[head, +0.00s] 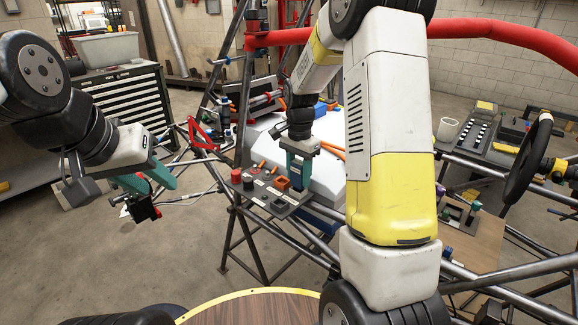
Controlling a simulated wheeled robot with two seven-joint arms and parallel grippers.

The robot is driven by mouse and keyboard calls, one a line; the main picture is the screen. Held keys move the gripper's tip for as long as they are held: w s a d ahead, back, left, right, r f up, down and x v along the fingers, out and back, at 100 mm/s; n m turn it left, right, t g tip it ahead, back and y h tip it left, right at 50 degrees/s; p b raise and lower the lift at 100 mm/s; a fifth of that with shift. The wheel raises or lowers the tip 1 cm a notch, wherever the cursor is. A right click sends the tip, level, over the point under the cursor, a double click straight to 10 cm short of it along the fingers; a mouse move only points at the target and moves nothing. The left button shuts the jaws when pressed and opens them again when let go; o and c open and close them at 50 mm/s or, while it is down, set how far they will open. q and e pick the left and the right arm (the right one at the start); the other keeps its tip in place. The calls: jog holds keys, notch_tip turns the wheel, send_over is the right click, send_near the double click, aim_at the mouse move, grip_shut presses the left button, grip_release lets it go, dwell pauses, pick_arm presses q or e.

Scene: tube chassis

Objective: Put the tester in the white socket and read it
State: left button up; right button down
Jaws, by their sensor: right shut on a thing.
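My right gripper (298,180) points down with its teal fingers at the right part of a grey panel (284,209). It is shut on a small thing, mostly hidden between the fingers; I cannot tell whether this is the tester. An orange block (282,184) sits on the panel just left of the fingers. I cannot make out the white socket or any reading at this size.
The panel also carries a red knob (236,176), a black knob (248,183) and small orange-topped parts. It sits among dark frame tubes. A red tube (470,29) crosses the upper right. A steering wheel (528,158) stands at right. Open floor lies below my left gripper.

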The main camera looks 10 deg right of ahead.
jog(key=shift+f, duration=0.4)
jog(key=c, duration=1.1)
grip_release()
jog(key=shift+r, duration=0.1)
jog(key=shift+r, duration=5.45)
jog(key=shift+s, duration=0.1)
jog(key=s+r+n+t, duration=0.2)
jog(key=s+n, duration=0.1)
jog(key=s, duration=0.5)
jog(key=s+a+r+n+t+y, duration=0.1)
jog(key=s+r+n+t, duration=0.1)
jog(key=s, duration=0.6)
jog(key=s+a+r+n+t+y, duration=0.1)
jog(key=s+r+n+t, duration=0.1)
jog(key=s+r+n, duration=0.2)
jog(key=shift+s+a+r+n, duration=0.1)
jog(key=shift+s+n, duration=0.4)
jog(key=shift+s, duration=0.55)
jog(key=shift+s+r+n, duration=0.1)
jog(key=shift+s+n, duration=0.4)
jog(key=shift+s, duration=0.5)
